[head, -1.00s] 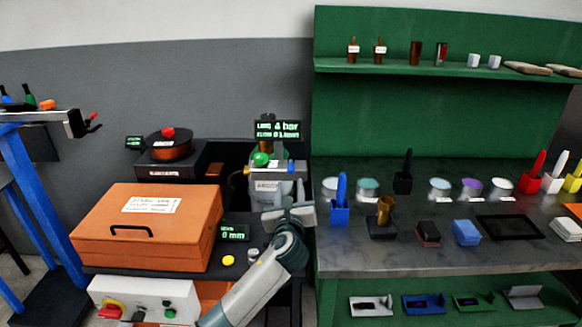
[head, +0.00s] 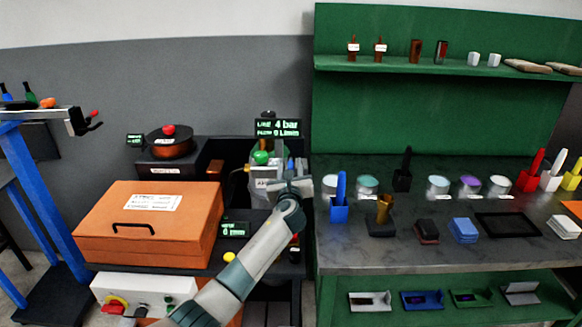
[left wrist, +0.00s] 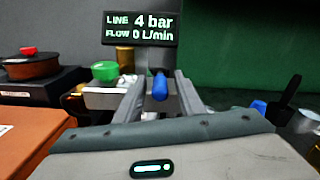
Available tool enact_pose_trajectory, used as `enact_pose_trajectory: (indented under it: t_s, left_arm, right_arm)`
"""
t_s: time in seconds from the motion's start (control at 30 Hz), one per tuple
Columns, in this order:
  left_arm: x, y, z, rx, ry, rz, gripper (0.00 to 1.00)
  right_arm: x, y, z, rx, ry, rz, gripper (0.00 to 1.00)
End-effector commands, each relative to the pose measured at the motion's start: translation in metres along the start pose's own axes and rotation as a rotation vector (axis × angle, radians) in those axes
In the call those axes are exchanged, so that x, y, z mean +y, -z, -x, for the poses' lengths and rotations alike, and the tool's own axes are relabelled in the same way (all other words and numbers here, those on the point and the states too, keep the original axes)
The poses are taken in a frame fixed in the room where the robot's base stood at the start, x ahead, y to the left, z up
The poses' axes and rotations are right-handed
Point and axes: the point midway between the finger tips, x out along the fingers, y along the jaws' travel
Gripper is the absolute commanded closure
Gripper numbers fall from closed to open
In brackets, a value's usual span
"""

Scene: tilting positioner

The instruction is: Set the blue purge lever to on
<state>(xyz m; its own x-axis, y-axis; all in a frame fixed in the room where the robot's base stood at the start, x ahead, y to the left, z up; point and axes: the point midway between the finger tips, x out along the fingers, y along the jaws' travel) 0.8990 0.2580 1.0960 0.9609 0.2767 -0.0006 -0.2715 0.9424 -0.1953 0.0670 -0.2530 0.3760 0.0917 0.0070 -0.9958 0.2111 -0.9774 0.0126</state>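The blue purge lever (left wrist: 160,86) stands near the middle of the left wrist view, pointing toward the camera. A small blue part of it (head: 290,163) shows in the head view, just above my gripper. My left gripper (head: 291,182) is in front of the gas fitting. In the left wrist view its two fingers (left wrist: 158,80) are apart, one on each side of the lever. I cannot tell whether they touch it. The display (head: 278,128) above reads line 4 bar, flow 0 L/min. My right gripper is not in view.
A green knob (head: 261,157) sits just left of the lever. An orange case (head: 180,240) lies left of my arm. A marble-topped bench (head: 360,258) with cups, brushes and blocks stands to the right. A copper pot (head: 169,143) sits at the back left.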

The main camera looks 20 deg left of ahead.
Motion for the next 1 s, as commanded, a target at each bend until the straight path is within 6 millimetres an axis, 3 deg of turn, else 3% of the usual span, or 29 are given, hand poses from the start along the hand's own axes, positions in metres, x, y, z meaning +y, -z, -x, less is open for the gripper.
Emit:
enact_pose_trajectory:
  t_s: [0.27, 0.4, 0.77, 1.0]
  left_arm:
    - [0.0, 0.0, 0.0, 0.0, 0.0, 0.0, 0.67]
    - [0.0, 0.0, 0.0, 0.0, 0.0, 0.0, 1.0]
    - [-0.002, 0.001, 0.0, -0.004, -0.015, 0.0, 1.0]
    - [-0.007, 0.005, 0.0, -0.019, -0.094, 0.001, 1.0]
  right_arm:
    - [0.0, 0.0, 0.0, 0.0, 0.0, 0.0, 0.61]
    - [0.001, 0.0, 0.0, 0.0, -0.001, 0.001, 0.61]
    - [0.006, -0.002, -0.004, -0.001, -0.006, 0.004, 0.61]
    - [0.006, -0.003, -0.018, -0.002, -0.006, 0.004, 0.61]
